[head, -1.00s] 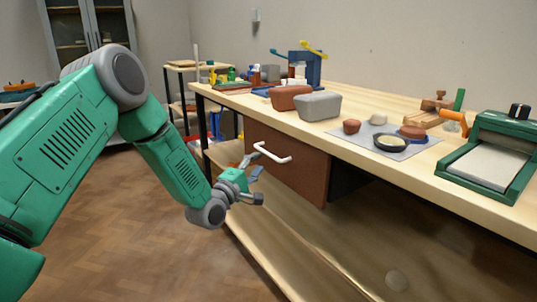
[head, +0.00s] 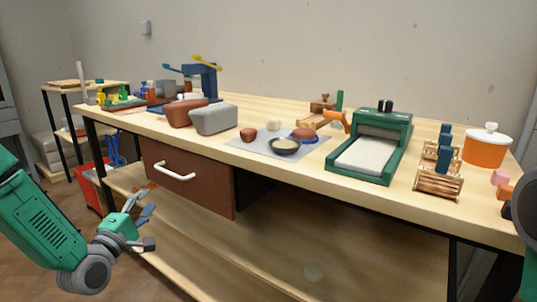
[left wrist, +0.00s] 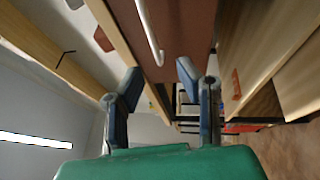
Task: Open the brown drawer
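The brown drawer (head: 205,187) sits under the left part of the wooden bench top and looks shut. Its white bar handle (head: 174,171) is on the front. In the left wrist view, the drawer front (left wrist: 187,30) and the handle (left wrist: 149,32) show ahead of the fingers. My left gripper (head: 148,228) is in front of and below the drawer, apart from the handle. Its blue-grey fingers (left wrist: 157,83) are spread with nothing between them. My right gripper is not in view; only part of my right arm shows at the right edge.
On the bench (head: 280,183) are a grey block (head: 214,119), a green slab roller (head: 370,150), a wooden rack (head: 438,182) and an orange pot (head: 486,149). A lower shelf (head: 270,255) runs below the drawer. A red bin (head: 92,186) stands to the left.

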